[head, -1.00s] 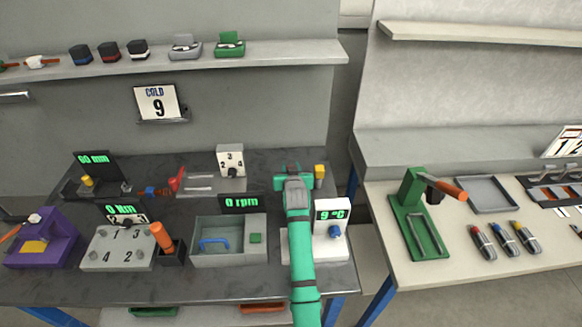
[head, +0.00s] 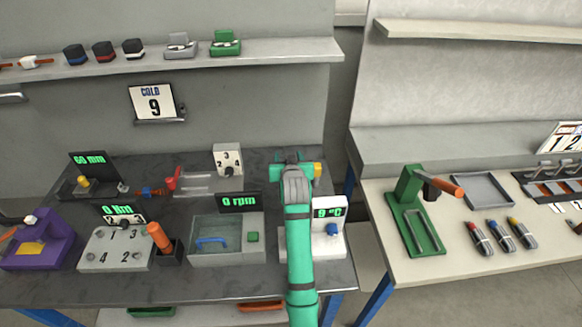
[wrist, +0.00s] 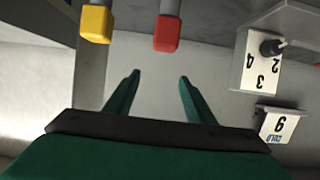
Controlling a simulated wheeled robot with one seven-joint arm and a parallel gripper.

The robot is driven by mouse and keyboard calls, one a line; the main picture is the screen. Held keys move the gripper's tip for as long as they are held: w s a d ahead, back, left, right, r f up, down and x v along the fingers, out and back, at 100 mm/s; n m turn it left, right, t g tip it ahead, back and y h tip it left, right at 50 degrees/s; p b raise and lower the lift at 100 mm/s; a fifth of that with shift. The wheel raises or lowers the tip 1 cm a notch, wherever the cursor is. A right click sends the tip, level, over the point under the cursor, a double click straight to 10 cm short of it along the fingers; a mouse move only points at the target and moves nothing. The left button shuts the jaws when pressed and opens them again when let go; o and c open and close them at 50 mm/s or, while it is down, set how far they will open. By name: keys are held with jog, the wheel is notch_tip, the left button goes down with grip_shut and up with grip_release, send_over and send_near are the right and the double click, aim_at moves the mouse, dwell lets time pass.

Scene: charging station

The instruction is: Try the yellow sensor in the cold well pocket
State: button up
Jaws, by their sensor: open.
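A yellow block (head: 318,169), likely the yellow sensor's head, shows just right of my gripper (head: 292,167) in the head view. In the wrist view the yellow block (wrist: 95,23) tops a grey upright part, beside a similar red block (wrist: 166,33). My gripper (wrist: 159,75) is open, with nothing between its fingers; both blocks are apart from them. The cold unit (head: 332,240) is white, with a 9 °C display (head: 329,212) and a blue knob (head: 332,229). My arm covers its left part, and I cannot make out its pocket.
A sign reading COLD 9 (head: 153,103) hangs on the wall. A numbered dial box (head: 228,160) stands left of my gripper. A grey basin (head: 228,253) with a 0 rpm display is left of my arm. A gap separates this bench from the right one (head: 460,262).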

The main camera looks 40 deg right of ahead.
jog(key=v, duration=1.1)
jog(key=shift+r, duration=0.25)
jog(key=shift+w+d, duration=0.15)
